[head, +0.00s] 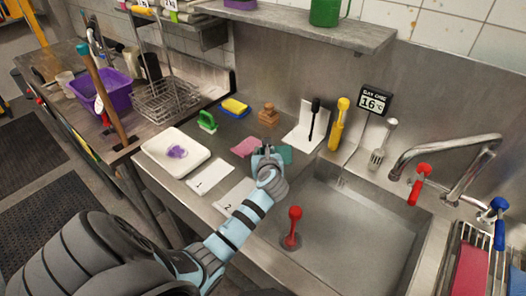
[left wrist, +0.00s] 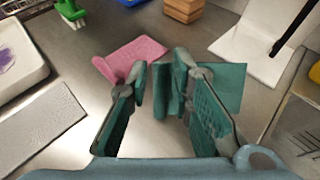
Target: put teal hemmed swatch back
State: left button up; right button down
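The teal swatch (head: 285,153) lies on the steel counter, right of a pink swatch (head: 245,147). In the left wrist view the teal swatch (left wrist: 232,84) is partly hidden by one finger, and a teal strip shows between the fingers. My left gripper (head: 264,154) is at the swatch's left part, low over the counter. In the left wrist view the fingers of the left gripper (left wrist: 163,100) stand apart; I cannot tell whether they touch the cloth. White cards marked 1 (head: 210,178) and 2 (head: 232,197) lie nearer the front edge. My right gripper is not in view.
A white tray (head: 155,149) with a purple patch is at left. The sink (head: 360,225) with a red-handled plug (head: 293,225) lies to the right.

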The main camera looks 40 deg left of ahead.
pick_arm(q)
jog(key=shift+o, duration=0.6)
jog(key=shift+r, duration=0.1)
jog(key=shift+s+d+r, duration=0.15)
jog(key=shift+d+r, duration=0.05)
jog(key=p+v, duration=0.2)
jog(key=v, duration=0.9)
jog(key=shift+d, duration=0.2)
jog(key=shift+s, duration=0.1)
